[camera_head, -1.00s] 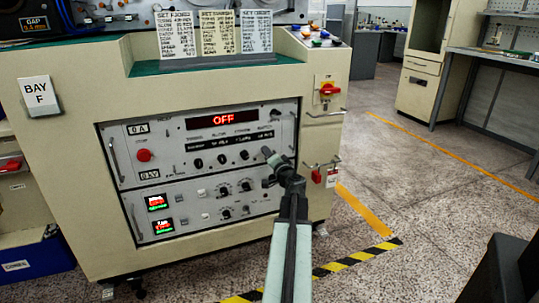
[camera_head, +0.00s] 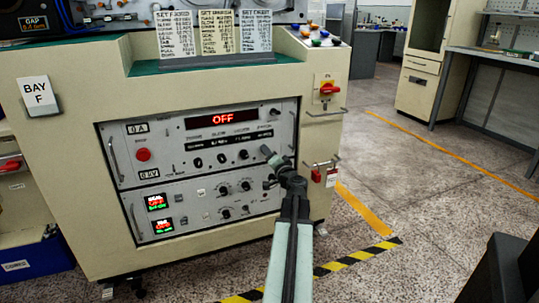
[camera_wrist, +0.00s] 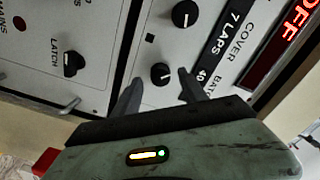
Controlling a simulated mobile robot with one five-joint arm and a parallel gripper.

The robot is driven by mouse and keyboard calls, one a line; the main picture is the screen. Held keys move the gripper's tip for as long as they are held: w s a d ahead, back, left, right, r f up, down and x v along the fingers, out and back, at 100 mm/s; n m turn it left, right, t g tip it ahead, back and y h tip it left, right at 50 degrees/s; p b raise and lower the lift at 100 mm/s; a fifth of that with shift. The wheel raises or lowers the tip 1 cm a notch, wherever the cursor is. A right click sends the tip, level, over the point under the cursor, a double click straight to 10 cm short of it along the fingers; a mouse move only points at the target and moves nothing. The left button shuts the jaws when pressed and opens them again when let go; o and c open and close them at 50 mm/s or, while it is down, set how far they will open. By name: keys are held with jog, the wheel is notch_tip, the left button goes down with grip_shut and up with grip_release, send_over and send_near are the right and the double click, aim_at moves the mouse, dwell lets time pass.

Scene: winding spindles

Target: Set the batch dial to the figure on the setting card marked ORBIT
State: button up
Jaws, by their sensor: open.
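In the wrist view, a black knob (camera_wrist: 161,73) sits by a label starting "BAT" with the figure 40 in a dark strip, apparently the batch dial. My gripper (camera_wrist: 159,84) is open, with a finger on either side of this knob; I cannot tell whether they touch it. In the head view, my gripper (camera_head: 267,153) is at the panel's right and hides this knob.
The neighbouring knob (camera_wrist: 185,13) is by the COVER strip reading 7 LAPS. A LATCH knob (camera_wrist: 73,63) is on the adjoining panel. The red display (camera_head: 222,119) reads OFF. A red button (camera_head: 143,155) is on the left; a handle (camera_head: 322,163) projects at the right.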

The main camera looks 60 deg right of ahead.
jog(key=v, duration=0.6)
jog(key=shift+s+a, duration=0.25)
jog(key=shift+s, duration=0.05)
